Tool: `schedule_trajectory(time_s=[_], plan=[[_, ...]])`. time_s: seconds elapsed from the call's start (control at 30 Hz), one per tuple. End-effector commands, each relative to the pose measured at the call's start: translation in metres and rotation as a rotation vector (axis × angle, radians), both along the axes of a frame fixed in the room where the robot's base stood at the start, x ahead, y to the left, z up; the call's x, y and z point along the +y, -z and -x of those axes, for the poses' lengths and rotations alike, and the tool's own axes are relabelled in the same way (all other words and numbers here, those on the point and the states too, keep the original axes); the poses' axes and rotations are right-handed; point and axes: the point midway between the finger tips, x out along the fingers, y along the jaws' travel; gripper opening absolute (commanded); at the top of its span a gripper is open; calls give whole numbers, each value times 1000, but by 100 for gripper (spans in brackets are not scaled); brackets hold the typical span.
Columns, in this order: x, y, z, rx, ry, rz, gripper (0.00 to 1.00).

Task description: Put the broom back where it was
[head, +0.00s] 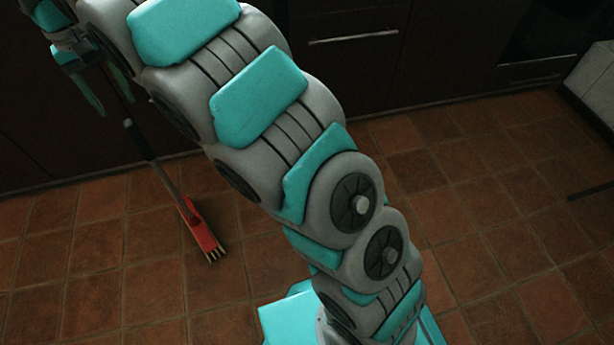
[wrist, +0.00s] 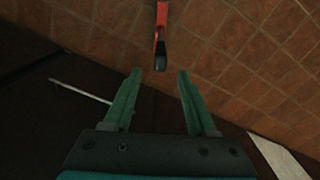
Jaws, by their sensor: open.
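The broom has a red head (head: 203,232) with pale bristles on the tiled floor. Its grey and black handle (head: 160,168) slants up to the left towards the dark cabinet fronts. My gripper (head: 115,105) is at the upper left of the head view, by the upper handle. In the wrist view my gripper (wrist: 159,72) is open, its two green fingers apart. The handle's black end (wrist: 161,55) shows in line with the gap, around the fingertips. I cannot tell whether the handle touches a finger or the cabinet.
Dark cabinets (head: 345,75) with metal bar handles (head: 353,37) line the back. A pale-sided unit (head: 592,85) stands at the far right. The brown tiled floor (head: 490,210) is clear to the right. My arm hides the middle of the head view.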

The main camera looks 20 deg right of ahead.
Motion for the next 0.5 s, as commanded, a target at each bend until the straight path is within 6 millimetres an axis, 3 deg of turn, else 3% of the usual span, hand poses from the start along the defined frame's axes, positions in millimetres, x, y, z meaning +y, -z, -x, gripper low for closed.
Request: schedule_trajectory(time_s=[0.17,0.37,0.5], plan=[[-35,-6,6,2,40,7,57],[-118,-12,35,21,125,24,57],[-171,-11,68,34,177,32,57]])
